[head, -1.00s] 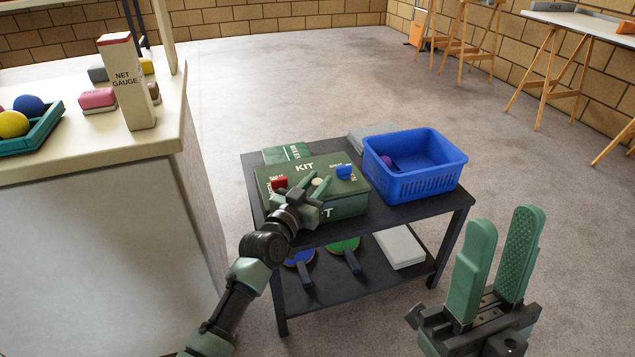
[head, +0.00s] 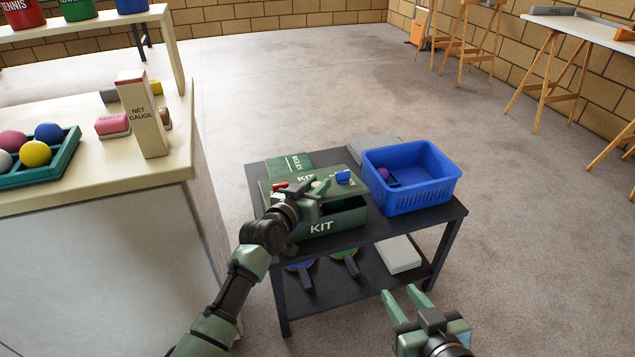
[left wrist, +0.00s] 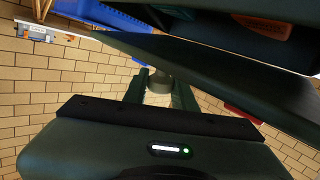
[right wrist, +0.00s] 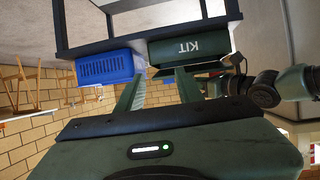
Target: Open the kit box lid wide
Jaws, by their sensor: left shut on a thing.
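The green kit box (head: 330,221) stands on the dark cart. Its lid (head: 290,178) is tilted up a little at the front, and a dark gap shows between lid and box. Red and blue latches (head: 343,177) sit on the lid. That view also shows part of the dark interior with an orange item (left wrist: 262,28). My right gripper (head: 405,298) is open and empty, in front of the cart and apart from the box.
A blue basket (head: 410,190) with a purple ball stands right of the box on the cart (head: 400,222). A rules booklet (head: 290,163) lies behind the box. Paddles and a pale box (head: 398,254) are on the lower shelf.

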